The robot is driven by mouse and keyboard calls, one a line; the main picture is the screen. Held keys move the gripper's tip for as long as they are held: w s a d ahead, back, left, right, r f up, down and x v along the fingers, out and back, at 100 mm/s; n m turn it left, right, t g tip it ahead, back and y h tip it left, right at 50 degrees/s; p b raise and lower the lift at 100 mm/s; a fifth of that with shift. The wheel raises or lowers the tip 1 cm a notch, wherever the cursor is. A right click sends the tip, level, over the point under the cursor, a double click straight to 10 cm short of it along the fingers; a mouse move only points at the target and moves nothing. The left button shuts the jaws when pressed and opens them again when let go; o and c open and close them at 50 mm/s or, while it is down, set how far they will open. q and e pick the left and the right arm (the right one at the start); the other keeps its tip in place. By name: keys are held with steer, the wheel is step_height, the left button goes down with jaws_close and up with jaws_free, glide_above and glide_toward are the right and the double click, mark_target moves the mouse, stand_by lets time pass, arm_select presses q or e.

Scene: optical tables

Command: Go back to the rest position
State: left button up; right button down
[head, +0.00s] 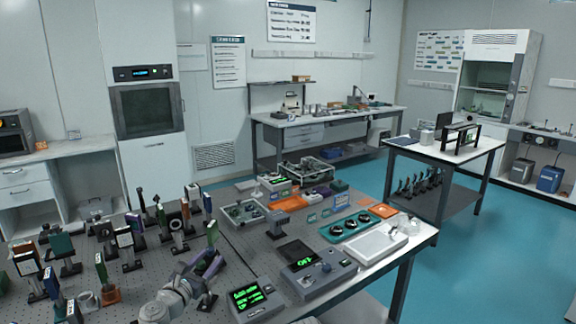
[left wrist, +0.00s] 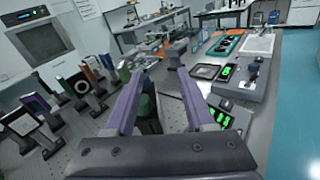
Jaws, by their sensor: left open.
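My left gripper (head: 212,266) is over the optical table (head: 236,268) near its front middle, left of the two instruments with green displays. It also shows in the left wrist view (left wrist: 158,82), with its two purple-grey fingers spread apart. I see nothing clamped between the fingers; a dark green post-like part (left wrist: 146,108) shows behind the left finger, and I cannot tell how far it is from it. My right gripper is in neither view.
Mounted optics (head: 124,240) crowd the table's left half. A small display box (head: 249,298) and a larger control unit (head: 316,268) stand right of my left gripper. A white tray (head: 368,245) and a green tray (head: 350,226) lie farther right. Blue floor (head: 490,250) is clear beyond.

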arm_select(q)
steer(key=s+d+f+m+g+h, duration=0.1)
steer(key=s+d+f+m+g, duration=0.25)
steer(key=d+m, duration=0.25)
steer(key=s+d+f+m+g+h+p, duration=0.1)
steer(key=s+d+f+m+g, duration=0.25)
steer(key=d+m, duration=0.35)
steer(key=s+d+f+m+g+h, duration=0.1)
steer(key=s+d+f+m+g, duration=0.2)
steer(key=d+f+m, duration=0.25)
steer(key=s+a+f+m+g+y, duration=0.1)
steer(key=s+f+m+g+y, duration=0.2)
steer(key=s+m, duration=0.4)
steer(key=s+a+f+m+g+y, duration=0.1)
steer(key=s+f+m+g+y, duration=0.2)
steer(key=s+m+y, duration=0.3)
steer(key=shift+s+a+f+m+g+p, duration=0.3)
steer(key=shift+s+m+g, duration=0.4)
steer(key=shift+m, duration=0.95)
steer(key=shift+s+r, duration=0.1)
